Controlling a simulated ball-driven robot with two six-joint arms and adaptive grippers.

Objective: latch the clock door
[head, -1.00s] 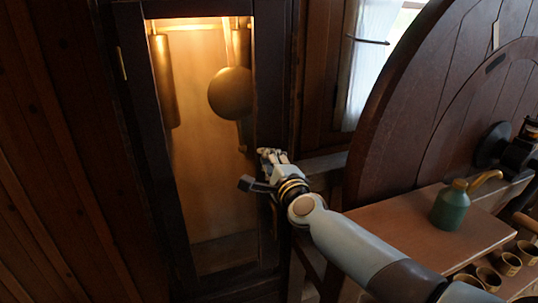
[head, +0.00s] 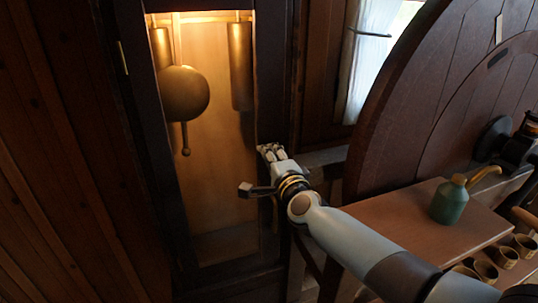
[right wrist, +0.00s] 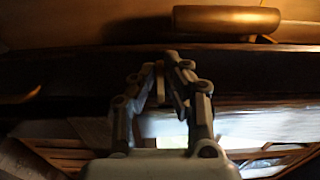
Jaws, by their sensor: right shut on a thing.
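The clock door (head: 271,60) is a dark wooden frame around a tall lit pane, upright in the case. It looks closed or nearly so. My right gripper (head: 268,150) is at the door's right stile, about halfway up. In the right wrist view my right gripper (right wrist: 167,62) has its fingertips together against the dark stile (right wrist: 75,62), shut on a small tan piece (right wrist: 160,82), probably the latch. The fingers hide most of that piece, so its angle cannot be told. My left gripper is not in view.
Behind the pane hang a round pendulum bob (head: 182,93) and brass weights (head: 240,66). To the right stand a large wooden wheel (head: 400,90) and a bench (head: 400,222) with a green oil can (head: 449,203) and several small cups (head: 503,256).

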